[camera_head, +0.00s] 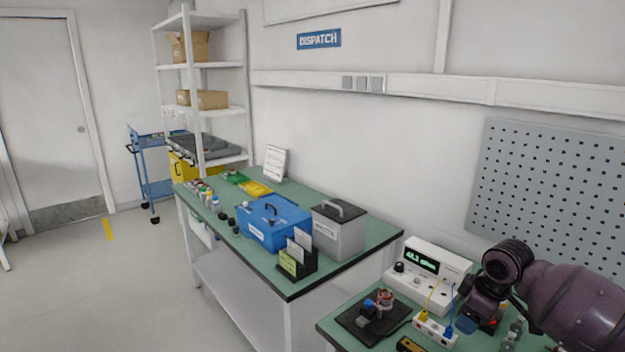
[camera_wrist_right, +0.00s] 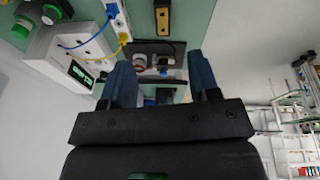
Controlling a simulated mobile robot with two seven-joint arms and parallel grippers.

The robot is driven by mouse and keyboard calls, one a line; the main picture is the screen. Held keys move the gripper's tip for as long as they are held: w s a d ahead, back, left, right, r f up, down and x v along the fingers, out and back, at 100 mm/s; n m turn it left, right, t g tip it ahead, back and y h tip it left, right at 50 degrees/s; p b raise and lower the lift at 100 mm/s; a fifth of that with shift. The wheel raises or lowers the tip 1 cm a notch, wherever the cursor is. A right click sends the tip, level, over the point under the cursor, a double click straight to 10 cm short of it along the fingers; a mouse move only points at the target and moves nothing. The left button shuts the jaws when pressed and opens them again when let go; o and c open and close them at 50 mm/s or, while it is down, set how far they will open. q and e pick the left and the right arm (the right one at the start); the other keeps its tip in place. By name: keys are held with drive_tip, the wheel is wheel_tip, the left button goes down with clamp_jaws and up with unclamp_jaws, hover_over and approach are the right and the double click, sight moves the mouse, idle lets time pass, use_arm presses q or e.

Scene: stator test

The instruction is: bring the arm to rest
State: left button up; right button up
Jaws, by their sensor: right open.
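My right arm (camera_head: 575,305) comes in from the right over the near bench in the head view. My right gripper (camera_head: 468,324) hangs at the bench's right part, beside the white test meter (camera_head: 425,272). In the right wrist view the two blue-grey fingers of my right gripper (camera_wrist_right: 159,82) stand apart with nothing between them. Beyond them lies a black fixture plate (camera_wrist_right: 170,48) with a small stator-like part. In the head view this plate (camera_head: 360,328) carries a copper-coloured stator (camera_head: 385,299) and a blue clamp. My left gripper is not in view.
A white socket box (camera_head: 435,330) with yellow and blue leads sits in front of the meter. The farther bench holds a blue toolbox (camera_head: 274,222), a grey case (camera_head: 340,230) and a card holder (camera_head: 298,262). A pegboard (camera_head: 550,190) hangs behind. The floor at left is clear.

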drive_tip(key=s+a+f+m+t+y, duration=0.1)
drive_tip(key=s+a+f+t, duration=0.1)
drive_tip(key=s+a+f, duration=0.3)
drive_tip(key=s+f+m+t, duration=0.1)
drive_tip(key=s+f, duration=0.2)
drive_tip(key=f, duration=0.4)
drive_tip(key=s+a+f+m+t+y, duration=0.1)
drive_tip(key=s+a+f+m+t, duration=0.15)
drive_tip(key=f, duration=0.25)
drive_tip(key=s+d+f+m+t+h, duration=0.1)
drive_tip(key=s+f+m+t+h, duration=0.1)
drive_tip(key=s, duration=0.7)
drive_tip(key=s+d+f+m+t+h, duration=0.1)
drive_tip(key=s+m+t+h, duration=0.15)
drive_tip(key=s, duration=0.65)
wheel_tip(320, 180, down, 11)
drive_tip(key=g+y+b, duration=0.1)
drive_tip(key=b, duration=0.9)
drive_tip(key=shift+a, duration=0.1)
